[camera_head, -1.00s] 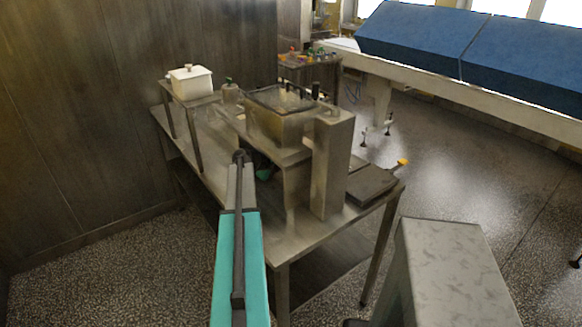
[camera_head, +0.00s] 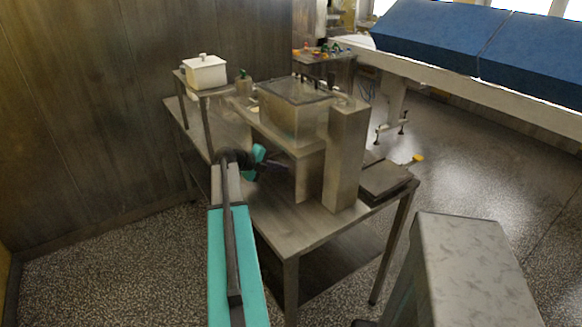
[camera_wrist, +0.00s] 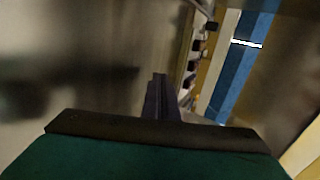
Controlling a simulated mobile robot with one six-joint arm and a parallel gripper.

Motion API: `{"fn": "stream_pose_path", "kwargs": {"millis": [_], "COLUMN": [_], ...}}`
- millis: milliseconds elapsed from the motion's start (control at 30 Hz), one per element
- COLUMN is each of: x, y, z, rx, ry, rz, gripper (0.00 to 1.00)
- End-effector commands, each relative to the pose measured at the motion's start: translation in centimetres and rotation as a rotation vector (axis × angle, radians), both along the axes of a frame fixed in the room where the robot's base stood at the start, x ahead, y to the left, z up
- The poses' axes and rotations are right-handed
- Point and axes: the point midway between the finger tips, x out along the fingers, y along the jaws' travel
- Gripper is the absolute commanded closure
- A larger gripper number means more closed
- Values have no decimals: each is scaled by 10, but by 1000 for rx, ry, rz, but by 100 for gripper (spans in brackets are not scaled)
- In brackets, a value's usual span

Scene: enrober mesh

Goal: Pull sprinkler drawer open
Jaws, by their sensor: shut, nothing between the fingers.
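The metal machine (camera_head: 345,150) stands on a steel table, with a clear-topped box as its upper part. I cannot clearly make out which part is the sprinkler drawer. A dark flat box (camera_head: 385,180) sits at the table's right end, with a yellow knob (camera_head: 417,158) beyond it. My gripper (camera_head: 280,170) is at the machine's left side, under its raised box; its tips are hard to see there. In the wrist view, the dark fingers of my gripper (camera_wrist: 160,92) are together and empty. Blurred metal surfaces lie ahead of them.
A white lidded pot (camera_head: 205,73) stands on a small raised shelf at the table's (camera_head: 285,228) far left. A small table with colourful items (camera_head: 322,52) is behind. A blue-covered conveyor (camera_head: 430,40) runs at the back right.

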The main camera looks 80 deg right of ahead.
Motion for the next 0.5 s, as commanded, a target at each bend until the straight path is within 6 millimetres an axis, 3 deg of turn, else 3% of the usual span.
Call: {"fn": "stream_pose_path", "kwargs": {"millis": [200, 500], "x": [12, 13], "y": [13, 15], "z": [0, 0], "rx": [-1, 0], "ry": [-1, 0], "rz": [-1, -1], "gripper": [100, 100]}}
